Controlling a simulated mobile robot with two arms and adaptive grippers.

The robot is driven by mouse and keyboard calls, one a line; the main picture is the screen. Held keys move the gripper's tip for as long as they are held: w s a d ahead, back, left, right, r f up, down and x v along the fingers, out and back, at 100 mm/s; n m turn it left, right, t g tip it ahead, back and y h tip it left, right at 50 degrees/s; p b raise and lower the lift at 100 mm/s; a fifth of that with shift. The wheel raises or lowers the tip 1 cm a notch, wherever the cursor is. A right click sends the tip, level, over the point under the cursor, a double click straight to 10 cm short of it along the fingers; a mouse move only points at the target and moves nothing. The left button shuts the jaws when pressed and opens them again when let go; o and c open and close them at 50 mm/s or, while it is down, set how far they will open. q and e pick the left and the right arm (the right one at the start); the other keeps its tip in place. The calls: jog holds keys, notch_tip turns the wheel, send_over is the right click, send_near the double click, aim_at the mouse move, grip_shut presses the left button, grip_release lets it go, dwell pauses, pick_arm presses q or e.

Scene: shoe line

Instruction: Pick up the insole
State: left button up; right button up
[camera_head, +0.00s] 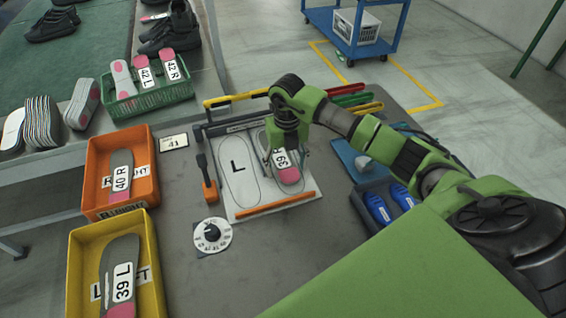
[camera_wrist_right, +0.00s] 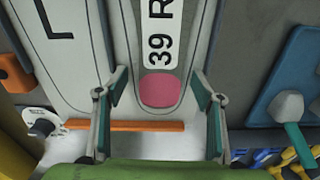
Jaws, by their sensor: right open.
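An insole labelled 39 R (camera_head: 288,174), grey with a pink heel, lies on the right outline of a white board (camera_head: 240,203). In the right wrist view the insole (camera_wrist_right: 160,90) runs up the middle, its pink heel nearest me. My right gripper (camera_head: 290,150) is above the insole. In the wrist view its two fingers (camera_wrist_right: 160,105) are apart, one on each side of the heel, with nothing held. The board's left outline, marked L, is empty. My left gripper is not in view.
An orange bin (camera_head: 90,190) holds a 40 R insole and a yellow bin (camera_head: 75,255) a 39 L insole. A green basket (camera_head: 150,101) with insoles stands behind. A dial (camera_head: 228,236) lies in front of the board. A blue tray (camera_head: 375,197) is on the right.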

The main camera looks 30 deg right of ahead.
jog(key=shift+c, duration=0.4)
jog(key=c, duration=1)
jog(key=shift+r, duration=0.1)
jog(key=shift+c, duration=0.2)
